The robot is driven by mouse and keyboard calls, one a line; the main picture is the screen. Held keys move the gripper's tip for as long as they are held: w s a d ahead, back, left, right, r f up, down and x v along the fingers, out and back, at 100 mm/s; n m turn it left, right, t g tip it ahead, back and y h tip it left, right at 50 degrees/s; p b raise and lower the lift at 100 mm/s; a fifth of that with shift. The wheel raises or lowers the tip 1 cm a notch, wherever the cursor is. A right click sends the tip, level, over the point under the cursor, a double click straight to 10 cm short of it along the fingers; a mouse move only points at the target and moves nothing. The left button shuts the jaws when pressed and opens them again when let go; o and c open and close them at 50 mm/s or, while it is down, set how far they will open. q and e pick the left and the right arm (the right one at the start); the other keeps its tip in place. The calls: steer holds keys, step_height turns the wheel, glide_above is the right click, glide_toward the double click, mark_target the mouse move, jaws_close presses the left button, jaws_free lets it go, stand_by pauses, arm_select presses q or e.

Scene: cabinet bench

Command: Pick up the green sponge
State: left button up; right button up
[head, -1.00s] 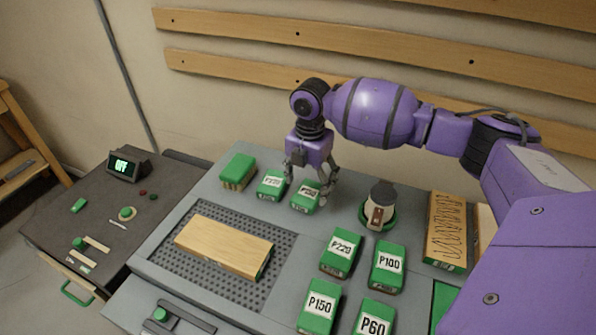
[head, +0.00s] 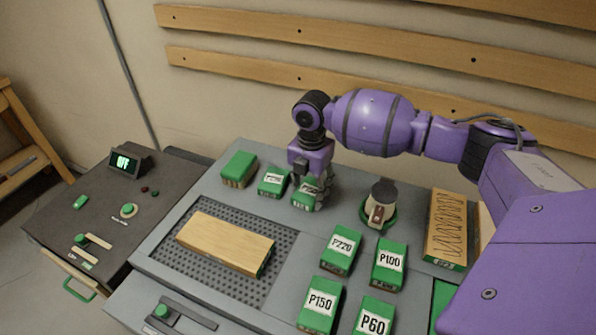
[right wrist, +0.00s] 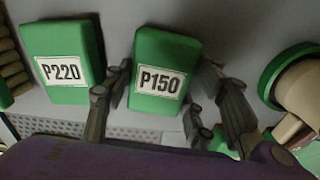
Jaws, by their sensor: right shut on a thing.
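A green sponge-like block labelled P150 (right wrist: 163,80) is in the middle of the right wrist view, between the fingers of my right gripper (right wrist: 166,92). In the head view my right gripper (head: 308,186) reaches down over this block (head: 301,203) at the back of the bench and is shut on it, with fingers at both sides. The block appears to rest on the grey surface; I see no clear gap under it. A similar green block labelled P220 (head: 272,181) lies just to its left, apart. My left gripper is not in view.
A green-topped brush (head: 239,168) stands further left. A wooden board (head: 225,243) lies on the perforated mat in front. Several labelled green blocks, such as P220 (head: 341,252), lie in front right.

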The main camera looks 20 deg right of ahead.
mark_target(310, 189)
steer(key=shift+r, duration=0.5)
step_height(310, 189, up, 2)
steer(key=shift+w+r, duration=0.1)
steer(key=a+r, duration=0.2)
steer(key=r, duration=0.1)
steer(key=a+r, duration=0.2)
steer(key=shift+s+a, duration=0.1)
steer(key=shift+s, duration=0.25)
steer(key=s+a+r, duration=0.2)
steer(key=a+r, duration=0.3)
steer(key=a, duration=0.4)
steer(key=shift+a, duration=0.3)
